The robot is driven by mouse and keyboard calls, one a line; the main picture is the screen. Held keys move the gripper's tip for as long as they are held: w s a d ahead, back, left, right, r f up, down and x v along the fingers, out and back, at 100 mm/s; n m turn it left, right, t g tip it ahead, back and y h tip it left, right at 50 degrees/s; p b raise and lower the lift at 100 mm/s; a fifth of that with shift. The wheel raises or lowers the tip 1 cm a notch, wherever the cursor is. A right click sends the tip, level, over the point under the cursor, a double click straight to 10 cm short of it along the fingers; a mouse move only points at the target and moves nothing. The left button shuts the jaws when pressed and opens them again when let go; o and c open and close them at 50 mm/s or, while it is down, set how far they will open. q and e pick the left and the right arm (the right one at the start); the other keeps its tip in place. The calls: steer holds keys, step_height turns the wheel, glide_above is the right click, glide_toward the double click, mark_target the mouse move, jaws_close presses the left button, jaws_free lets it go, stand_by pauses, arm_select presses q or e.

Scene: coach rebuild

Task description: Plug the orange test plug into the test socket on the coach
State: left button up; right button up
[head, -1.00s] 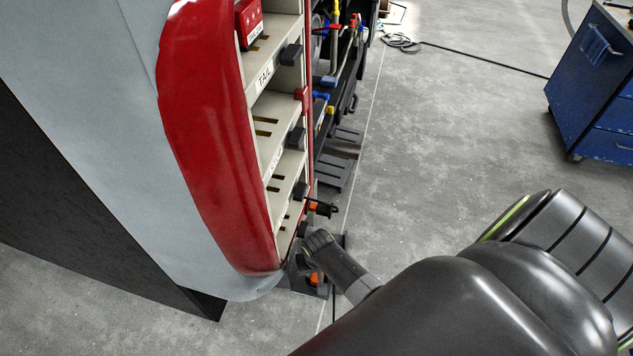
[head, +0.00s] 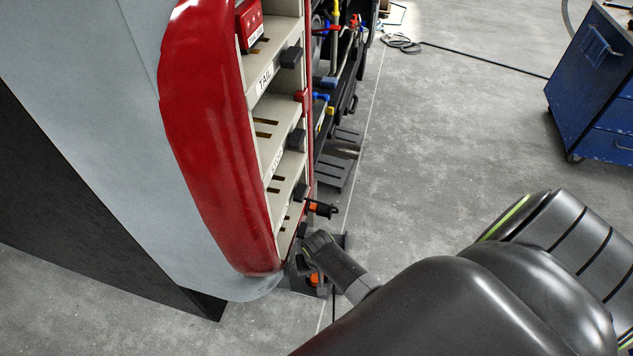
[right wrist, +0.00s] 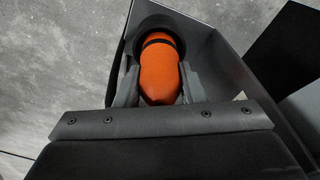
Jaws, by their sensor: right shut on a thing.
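The orange test plug (right wrist: 160,75) stands out in the right wrist view, between the two grey fingers of my right gripper (right wrist: 154,88). The gripper is shut on it. The plug's far end meets a dark round rim (right wrist: 167,36); I cannot tell whether it sits inside or only in front of it. In the head view my right gripper (head: 304,257) is low at the coach's (head: 215,140) lower corner, and a patch of orange shows just below it. The test socket cannot be clearly made out. My left gripper is not in view.
Open beige shelves (head: 277,120) with labels and dark blocks line the coach's side. A black fitting with orange (head: 320,208) sticks out just above my gripper. A blue cabinet (head: 590,90) stands at the upper right. The grey floor between is mostly clear, with a cable (head: 480,57).

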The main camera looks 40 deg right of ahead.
steer(key=shift+f+b, duration=0.45)
steer(key=shift+f, duration=0.15)
steer(key=o, duration=0.9)
steer(key=shift+c, duration=0.2)
steer(key=r+p, duration=0.3)
steer(key=p, duration=0.1)
steer(key=r+p, duration=0.4)
steer(key=s+r+p, duration=0.1)
steer(key=r+p, duration=0.3)
steer(key=shift+s+a, duration=0.1)
steer(key=shift+a, duration=0.15)
